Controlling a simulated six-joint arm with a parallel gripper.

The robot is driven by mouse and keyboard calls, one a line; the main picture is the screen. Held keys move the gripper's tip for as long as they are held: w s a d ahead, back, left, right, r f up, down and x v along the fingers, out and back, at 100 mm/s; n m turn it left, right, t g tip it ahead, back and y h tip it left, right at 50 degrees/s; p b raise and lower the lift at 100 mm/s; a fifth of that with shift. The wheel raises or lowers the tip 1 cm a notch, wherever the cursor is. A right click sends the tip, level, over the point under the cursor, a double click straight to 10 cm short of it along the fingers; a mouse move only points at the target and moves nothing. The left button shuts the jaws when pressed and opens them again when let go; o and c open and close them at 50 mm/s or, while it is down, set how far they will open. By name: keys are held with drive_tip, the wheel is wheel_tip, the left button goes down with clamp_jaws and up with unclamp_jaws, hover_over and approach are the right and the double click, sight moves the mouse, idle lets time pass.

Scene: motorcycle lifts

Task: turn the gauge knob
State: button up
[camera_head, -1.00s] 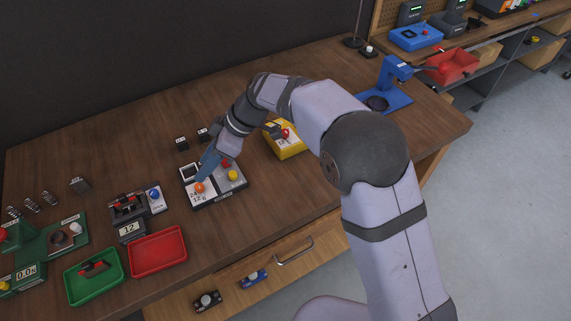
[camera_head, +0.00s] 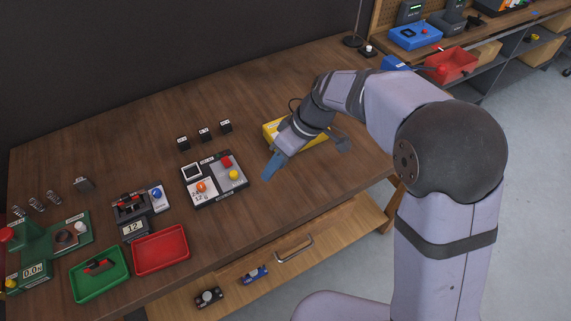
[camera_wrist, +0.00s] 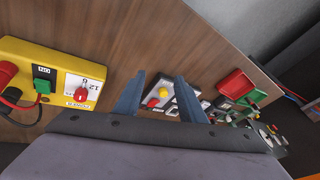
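The grey panel (camera_head: 216,196) lies on the wooden bench with an orange knob (camera_head: 201,187) on a white dial, a red knob (camera_head: 226,162) and a yellow knob (camera_head: 234,174). The yellow box (camera_head: 271,126) is partly hidden behind my wrist. In the wrist view, the yellow box (camera_wrist: 58,62) shows a red knob (camera_wrist: 80,95) on a white numbered plate and a green button (camera_wrist: 42,87). I cannot tell from the labels which knob is the gauge knob. My gripper (camera_head: 270,172) is open and empty, right of the grey panel; its blue fingers stand apart in the wrist view (camera_wrist: 160,78).
Several small black blocks (camera_head: 204,134) stand behind the panel. A red tray (camera_head: 160,250), a green tray (camera_head: 100,285) and a black device with a blue knob (camera_head: 156,193) are to the left. The bench between panel and front edge is clear.

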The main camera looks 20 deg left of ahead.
sight(156, 191)
drive_tip(key=shift+d+m, duration=0.5)
drive_tip(key=shift+d, duration=0.65)
drive_tip(key=shift+a, duration=0.1)
drive_tip(key=a+n, duration=0.2)
drive_tip(key=a, duration=0.3)
drive_tip(key=a+n+g+b, duration=0.1)
drive_tip(key=a+n, duration=0.1)
drive_tip(key=a, duration=0.4)
drive_tip(key=a+n+g+y, duration=0.1)
drive_tip(key=a+n, duration=0.2)
drive_tip(key=a, duration=0.2)
drive_tip(key=shift+w+a+f+b, duration=0.2)
drive_tip(key=shift+b, duration=0.15)
drive_tip(key=shift+s+a+f+n+g+y+p, duration=0.15)
drive_tip(key=shift+s+a+f+n+g+p, duration=0.3)
drive_tip(key=shift+s+a+f+n, duration=1.15)
drive_tip(key=shift+s+a+f+n+g+y+p, duration=0.1)
drive_tip(key=shift+s+a+f+n+g+p, duration=0.45)
drive_tip(key=shift+s+a, duration=2.1)
drive_tip(key=shift+s+a+f+n+g+y+p, duration=0.15)
drive_tip(key=shift+s+a+f+n+g, duration=1.1)
drive_tip(key=shift+a, duration=1.85)
drive_tip(key=shift+w+r+n+t, duration=0.2)
drive_tip(key=shift+r+n+t, duration=0.1)
drive_tip(key=shift+r+t, duration=0.25)
drive_tip(key=shift+c, duration=0.6)
clamp_jaws()
